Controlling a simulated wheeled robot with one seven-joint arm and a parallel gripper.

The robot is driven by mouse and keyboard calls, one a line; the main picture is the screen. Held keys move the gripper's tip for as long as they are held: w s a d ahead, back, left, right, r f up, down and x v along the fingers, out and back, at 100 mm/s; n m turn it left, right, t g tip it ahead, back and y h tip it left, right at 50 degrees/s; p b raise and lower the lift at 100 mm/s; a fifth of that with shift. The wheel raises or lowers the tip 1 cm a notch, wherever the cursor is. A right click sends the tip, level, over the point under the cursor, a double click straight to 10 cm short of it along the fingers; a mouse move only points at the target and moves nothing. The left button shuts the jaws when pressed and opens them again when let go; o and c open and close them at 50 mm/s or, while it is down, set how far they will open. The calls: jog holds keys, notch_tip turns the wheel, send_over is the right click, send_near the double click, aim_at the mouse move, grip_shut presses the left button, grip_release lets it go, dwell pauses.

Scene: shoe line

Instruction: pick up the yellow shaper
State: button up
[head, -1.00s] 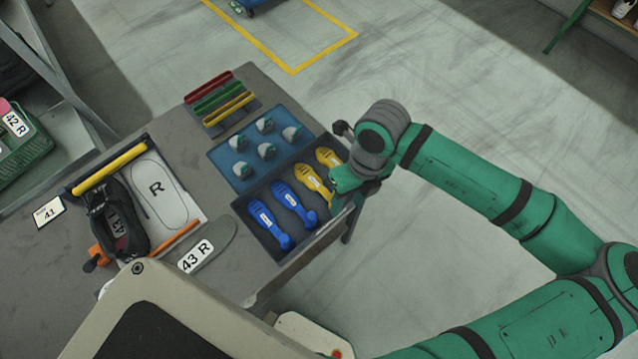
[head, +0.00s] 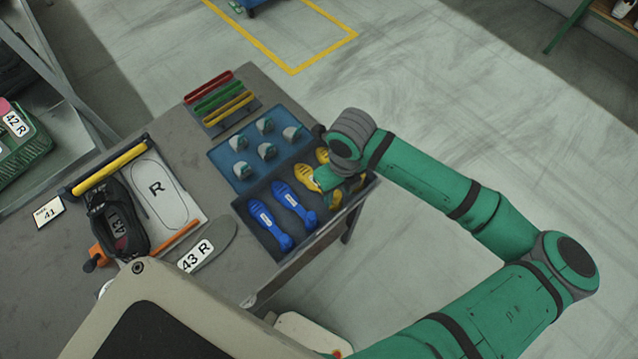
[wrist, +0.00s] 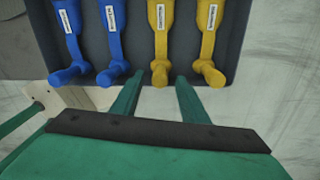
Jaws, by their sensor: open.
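Two yellow shapers lie side by side in a dark tray (head: 262,236). One yellow shaper (head: 307,178) is partly hidden by my gripper in the head view; the other (head: 322,155) is mostly behind my wrist. The wrist view shows the nearer-to-blue yellow shaper (wrist: 160,45) and the outer yellow shaper (wrist: 207,45), each with a white label and a knobbed end. My gripper (wrist: 160,78) is open and empty; its fingertips sit either side of the first one's knob in the picture. Whether they are at its height I cannot tell.
Two blue shapers (head: 287,207) lie in the same tray, left of the yellow ones. A blue tray of grey-and-teal pieces (head: 236,170) adjoins it. Coloured bars (head: 222,100) lie beyond. A black shoe (head: 118,222) and a sole marked 43 R (head: 212,246) are on the left.

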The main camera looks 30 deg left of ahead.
jog(key=shift+f, duration=1.6)
grip_shut()
jog(key=shift+r, duration=0.1)
jog(key=shift+r, duration=0.6)
jog(key=s+a+r, duration=0.7)
jog(key=s+r, duration=0.4)
jog(key=s, duration=0.1)
jog(key=shift+a+r, duration=0.2)
jog(key=shift+r, duration=0.1)
